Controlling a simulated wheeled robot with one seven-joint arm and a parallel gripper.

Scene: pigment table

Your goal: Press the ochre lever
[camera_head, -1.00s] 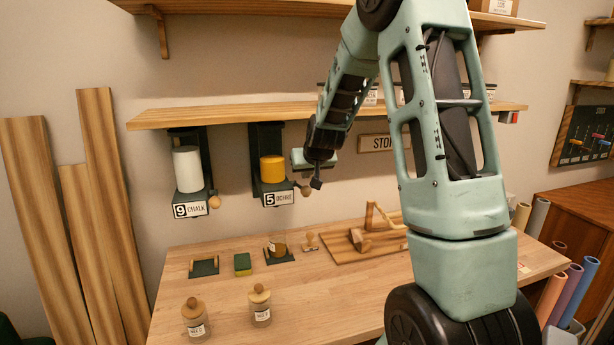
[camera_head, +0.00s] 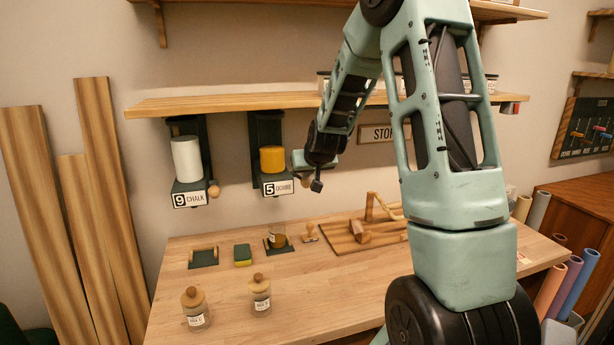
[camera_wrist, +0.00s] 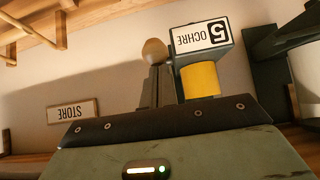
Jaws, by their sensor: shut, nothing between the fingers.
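The ochre dispenser, a dark bracket with a yellow canister (camera_head: 272,160) and a "5 OCHRE" label (camera_head: 278,187), hangs under the shelf. Its lever ends in a round wooden knob (camera_head: 306,182) at the label's right. My gripper (camera_head: 316,187) is shut and empty, close beside the knob on its right in the head view. In the wrist view the scene is upside down; the knob (camera_wrist: 155,51) shows just beyond my shut fingertips (camera_wrist: 158,72). I cannot tell whether they touch. A glass jar (camera_head: 278,236) with brownish content stands on a dark holder below the dispenser.
The chalk dispenser (camera_head: 187,160) hangs to the left. The shelf (camera_head: 220,103) runs above both. Air right of the ochre dispenser is partly filled by my arm.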

